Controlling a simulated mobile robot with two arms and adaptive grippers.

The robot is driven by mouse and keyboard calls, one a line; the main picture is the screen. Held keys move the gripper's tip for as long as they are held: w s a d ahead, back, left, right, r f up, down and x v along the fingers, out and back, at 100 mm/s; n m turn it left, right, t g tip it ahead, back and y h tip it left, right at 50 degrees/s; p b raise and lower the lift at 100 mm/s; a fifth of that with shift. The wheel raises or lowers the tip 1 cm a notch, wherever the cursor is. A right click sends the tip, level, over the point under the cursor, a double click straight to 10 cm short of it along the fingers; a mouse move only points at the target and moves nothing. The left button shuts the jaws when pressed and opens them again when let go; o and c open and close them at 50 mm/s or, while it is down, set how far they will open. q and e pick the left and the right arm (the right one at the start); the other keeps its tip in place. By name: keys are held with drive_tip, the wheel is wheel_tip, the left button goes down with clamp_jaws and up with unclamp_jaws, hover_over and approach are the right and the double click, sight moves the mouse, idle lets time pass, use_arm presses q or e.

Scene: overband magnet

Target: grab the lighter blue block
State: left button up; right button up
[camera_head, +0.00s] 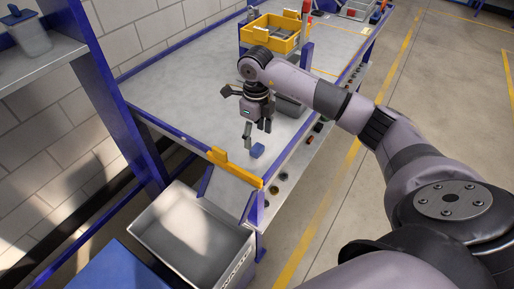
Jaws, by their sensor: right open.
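A small blue block (257,151) lies on the grey worktable (190,95), near its front edge. I see no second blue block to compare its shade with. My right gripper (257,134) reaches in from the right and points down just above and behind the block. Its fingers are spread and nothing is between them. Whether a fingertip touches the block, I cannot tell. My left gripper is not in view.
A yellow tray (282,38) stands at the back of the table. A grey bin (292,106) is partly hidden behind my right arm. A yellow bar (236,168) edges the table's near end, above a chute and a waste bin (180,254). The table's left part is clear.

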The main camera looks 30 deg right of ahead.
sight(255, 147)
drive_tip(key=shift+f+p, duration=0.35)
drive_tip(key=shift+f, duration=0.25)
wheel_tip(255, 147, down, 4)
drive_tip(key=shift+w+a+r+p, duration=0.1)
drive_tip(key=shift+w+r+p, duration=0.1)
drive_tip(key=shift+p, duration=0.45)
drive_tip(key=shift+f, duration=0.4)
drive_tip(key=shift+c, duration=0.2)
drive_tip(key=c, duration=1.2)
